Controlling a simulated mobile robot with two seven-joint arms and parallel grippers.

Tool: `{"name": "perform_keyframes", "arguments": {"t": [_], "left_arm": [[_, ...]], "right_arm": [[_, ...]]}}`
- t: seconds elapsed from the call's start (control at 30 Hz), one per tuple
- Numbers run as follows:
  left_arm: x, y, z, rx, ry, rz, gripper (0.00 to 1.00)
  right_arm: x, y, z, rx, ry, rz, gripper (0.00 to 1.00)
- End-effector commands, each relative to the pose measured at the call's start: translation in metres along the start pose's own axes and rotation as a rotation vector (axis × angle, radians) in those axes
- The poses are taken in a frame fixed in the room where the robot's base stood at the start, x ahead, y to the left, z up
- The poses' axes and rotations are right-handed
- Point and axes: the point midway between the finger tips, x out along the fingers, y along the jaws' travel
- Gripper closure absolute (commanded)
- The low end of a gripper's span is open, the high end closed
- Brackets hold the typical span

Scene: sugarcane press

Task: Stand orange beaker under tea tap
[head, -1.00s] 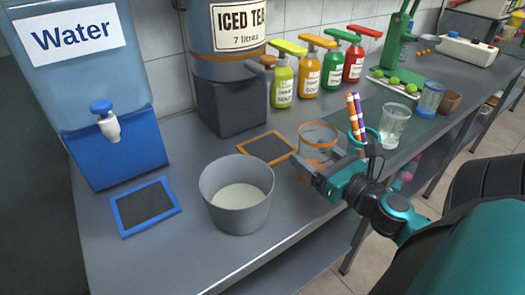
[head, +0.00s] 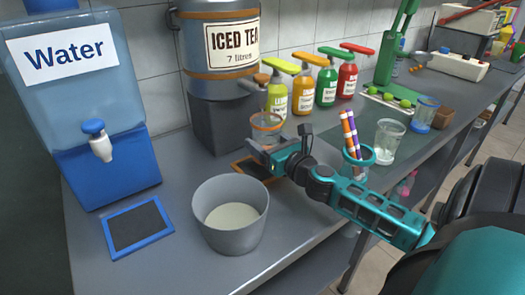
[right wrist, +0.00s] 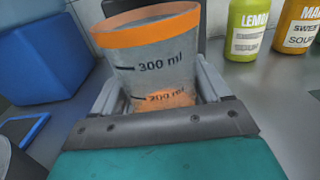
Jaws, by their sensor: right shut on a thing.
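The clear orange-banded beaker (head: 266,123) is upright in the head view, just below the tea tap (head: 262,79) of the iced tea urn (head: 222,45). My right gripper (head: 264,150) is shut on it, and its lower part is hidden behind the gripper. In the right wrist view the beaker (right wrist: 150,60) stands between the two fingers, its volume marks facing me. The orange-framed mat (head: 238,167) lies under the gripper, partly covered. I cannot tell whether the beaker touches the mat. My left gripper is not in view.
A grey pot (head: 231,232) of pale liquid stands in front at left. A blue-framed mat (head: 138,227) lies below the water dispenser (head: 105,160). Several sauce bottles (head: 303,90) line the wall. A straw cup (head: 357,160) and a clear glass (head: 387,140) stand right of my arm.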

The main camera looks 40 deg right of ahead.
Motion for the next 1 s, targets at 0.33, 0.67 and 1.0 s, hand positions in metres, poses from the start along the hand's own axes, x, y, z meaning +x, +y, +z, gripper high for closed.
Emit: {"name": "perform_keyframes", "arguments": {"t": [0.33,0.67,1.0], "left_arm": [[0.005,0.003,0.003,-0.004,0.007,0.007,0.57],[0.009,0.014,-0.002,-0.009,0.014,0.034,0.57],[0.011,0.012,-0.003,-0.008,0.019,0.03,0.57]], "right_arm": [[0.016,0.0,-0.017,0.003,0.002,-0.001,0.65],[0.016,0.0,-0.035,0.0,0.0,0.001,0.65],[0.016,0.0,-0.039,0.001,0.0,0.0,0.14]]}}
